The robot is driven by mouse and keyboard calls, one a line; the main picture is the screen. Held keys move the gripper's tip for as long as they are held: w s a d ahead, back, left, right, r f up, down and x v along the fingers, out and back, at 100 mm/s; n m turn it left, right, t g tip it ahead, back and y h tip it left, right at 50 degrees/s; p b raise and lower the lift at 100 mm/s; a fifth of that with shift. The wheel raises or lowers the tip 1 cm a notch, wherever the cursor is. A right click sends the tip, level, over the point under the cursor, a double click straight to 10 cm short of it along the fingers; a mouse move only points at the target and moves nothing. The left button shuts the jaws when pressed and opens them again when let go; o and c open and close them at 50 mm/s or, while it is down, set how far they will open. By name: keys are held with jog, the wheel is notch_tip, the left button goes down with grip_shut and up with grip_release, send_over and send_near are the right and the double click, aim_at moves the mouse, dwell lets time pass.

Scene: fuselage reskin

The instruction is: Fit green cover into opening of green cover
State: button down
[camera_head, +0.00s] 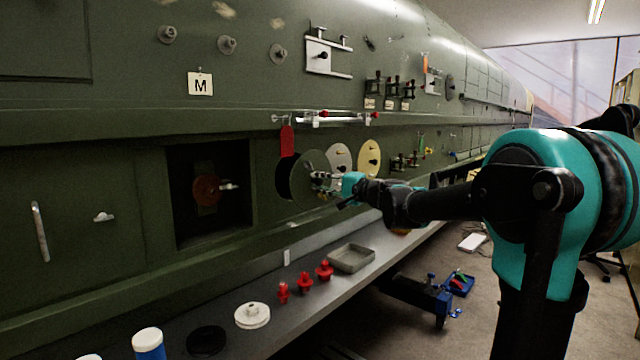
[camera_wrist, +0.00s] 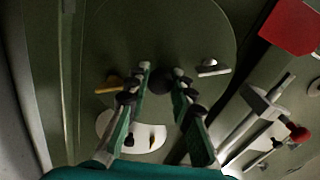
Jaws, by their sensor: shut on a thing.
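The round dark green cover (camera_head: 308,162) is in my gripper (camera_head: 322,182), roughly upright and facing the fuselage wall. A round black opening (camera_head: 283,178) shows just left of the cover in the head view. The cover hides the opening's right part and sits off to its right; I cannot tell how large the gap to the wall is. In the wrist view, my gripper's fingers (camera_wrist: 163,76) are shut on a dark knob at the middle of the cover (camera_wrist: 165,30). The opening cannot be made out there.
A red tag (camera_head: 287,139) hangs above the opening, near a white bar with red knobs (camera_head: 335,119). Pale (camera_head: 340,155) and yellow (camera_head: 369,158) round covers are on the wall to the right. A square recess (camera_head: 207,190) lies left. The shelf below holds a grey tray (camera_head: 351,258) and red parts (camera_head: 305,282).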

jog(key=shift+x, duration=2.5)
jog(key=c, duration=2)
grip_release()
grip_shut()
jog(key=shift+x, duration=1.65)
